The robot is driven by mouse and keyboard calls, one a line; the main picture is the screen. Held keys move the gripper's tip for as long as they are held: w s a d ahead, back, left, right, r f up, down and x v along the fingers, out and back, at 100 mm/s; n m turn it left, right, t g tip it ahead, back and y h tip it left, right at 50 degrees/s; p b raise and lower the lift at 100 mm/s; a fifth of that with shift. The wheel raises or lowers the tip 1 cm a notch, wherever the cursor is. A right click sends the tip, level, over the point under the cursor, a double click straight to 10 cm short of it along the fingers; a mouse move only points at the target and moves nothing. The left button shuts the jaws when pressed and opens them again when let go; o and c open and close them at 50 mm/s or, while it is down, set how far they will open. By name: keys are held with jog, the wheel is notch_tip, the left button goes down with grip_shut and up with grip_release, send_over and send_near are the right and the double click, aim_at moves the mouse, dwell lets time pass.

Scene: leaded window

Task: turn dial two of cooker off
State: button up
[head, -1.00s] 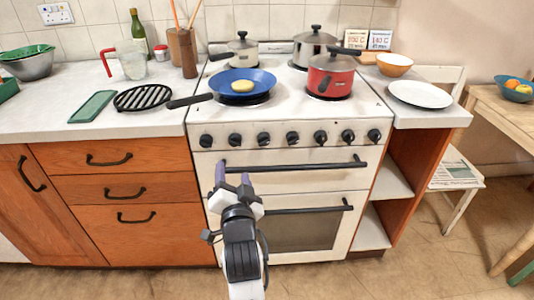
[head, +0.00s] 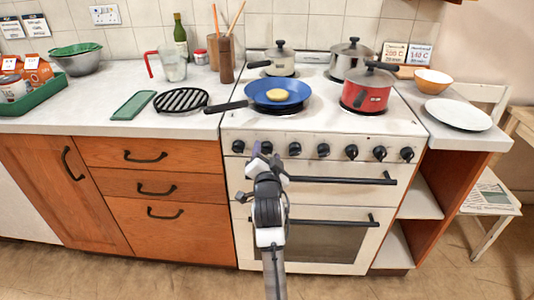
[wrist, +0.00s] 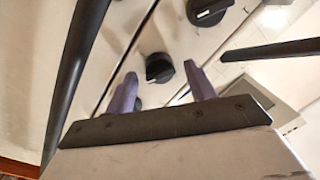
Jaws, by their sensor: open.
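The cooker (head: 300,190) has a row of black dials along its front panel. Dial two (head: 267,147), second from the left, is at the tips of my gripper (head: 266,155) in the head view, partly hidden by a finger. In the wrist view my gripper (wrist: 160,80) is open, its two purple fingers apart. A black dial (wrist: 158,68) with a pale mark shows between the fingers, a little beyond them. Another dial (wrist: 208,10) is at the top edge. I cannot tell whether the fingers touch the panel.
A black oven handle bar (head: 340,180) runs just below the dials, right of my gripper. A blue pan (head: 292,103) with its handle out to the left sits on the hob above, beside a red pot (head: 368,95). Wooden drawers (head: 150,185) stand to the left.

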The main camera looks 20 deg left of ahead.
jog(key=shift+w, duration=0.1)
jog(key=c, duration=0.9)
jog(key=shift+c, duration=0.2)
